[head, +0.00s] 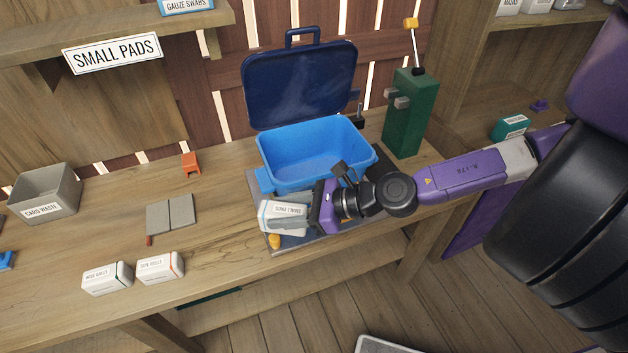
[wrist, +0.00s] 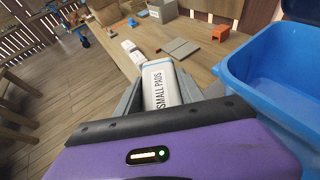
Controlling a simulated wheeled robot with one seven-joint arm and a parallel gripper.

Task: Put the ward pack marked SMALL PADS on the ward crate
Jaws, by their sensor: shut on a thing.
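The white pack marked SMALL PADS (head: 280,208) is between the fingers of my gripper (head: 287,219), just in front of the blue bin's left part. My gripper is shut on it. In the wrist view the pack (wrist: 161,84) sits between the two grey fingers, its label readable. I cannot tell whether the pack touches the surface below. A blue bin (head: 320,160) stands open behind my gripper, its dark blue lid (head: 300,85) raised at the back. It looks empty. No label reading ward crate shows on it.
A dark grey mat (head: 258,190) lies under the bin. Two white packs (head: 160,267) lie front left on the bench. A grey CARD WASTE box (head: 45,195), grey plates (head: 171,214) and an orange piece (head: 191,165) lie left. A green post (head: 405,115) stands right of the bin.

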